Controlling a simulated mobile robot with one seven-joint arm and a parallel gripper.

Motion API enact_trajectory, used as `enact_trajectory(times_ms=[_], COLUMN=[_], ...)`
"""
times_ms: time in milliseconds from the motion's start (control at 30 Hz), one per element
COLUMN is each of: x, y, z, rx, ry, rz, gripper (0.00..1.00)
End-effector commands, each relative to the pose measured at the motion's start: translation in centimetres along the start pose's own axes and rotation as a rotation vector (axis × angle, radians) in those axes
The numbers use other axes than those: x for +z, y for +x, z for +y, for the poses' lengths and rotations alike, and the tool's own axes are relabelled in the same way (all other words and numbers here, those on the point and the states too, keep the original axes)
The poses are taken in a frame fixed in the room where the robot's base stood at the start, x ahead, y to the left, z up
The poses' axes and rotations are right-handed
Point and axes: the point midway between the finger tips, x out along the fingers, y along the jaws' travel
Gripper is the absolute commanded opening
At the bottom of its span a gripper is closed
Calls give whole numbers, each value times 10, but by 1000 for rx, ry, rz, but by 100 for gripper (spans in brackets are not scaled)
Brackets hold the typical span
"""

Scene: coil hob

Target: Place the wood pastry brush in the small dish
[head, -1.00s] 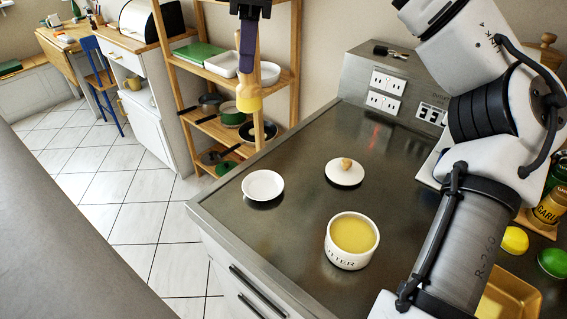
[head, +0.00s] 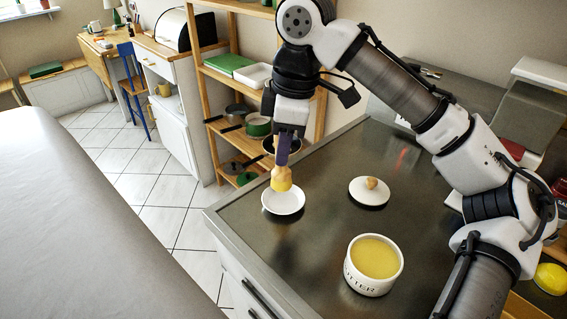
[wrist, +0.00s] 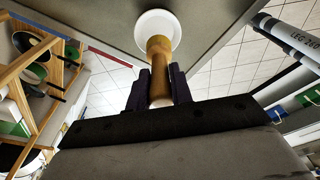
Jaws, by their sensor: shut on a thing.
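My gripper (head: 284,150) is shut on the wood pastry brush (head: 281,178) and holds it with its yellowish bristle end down. In the head view the bristles overlap the back part of the small white dish (head: 284,209); I cannot tell whether they touch it. In the wrist view the brush (wrist: 158,58) extends from between the dark fingers (wrist: 158,88), and its far end overlaps the round white dish (wrist: 158,22). The dish sits near the left edge of the dark hob counter (head: 320,240).
A white butter pot (head: 350,275) with yellow contents stands to the right and nearer. Its white lid (head: 369,199) with a wooden knob lies behind it. A wooden shelf (head: 215,85) with pans stands beyond the counter. A yellow lemon (head: 551,278) is at far right.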

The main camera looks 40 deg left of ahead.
Motion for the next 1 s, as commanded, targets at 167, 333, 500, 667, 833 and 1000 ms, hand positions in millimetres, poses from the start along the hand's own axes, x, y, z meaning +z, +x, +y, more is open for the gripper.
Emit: enact_trajectory(times_ms=[167,333,500,667,833,1000], x=[4,6,6,6,7,7], y=[20,41,42,44,45,45], z=[0,-1,0,0,0,0], rx=[-3,-1,-1,-2,-1,-1], ry=[1,0,0,-1,-1,0], rz=[0,0,0,1,0,0], gripper=[0,0,0,0,38,44])
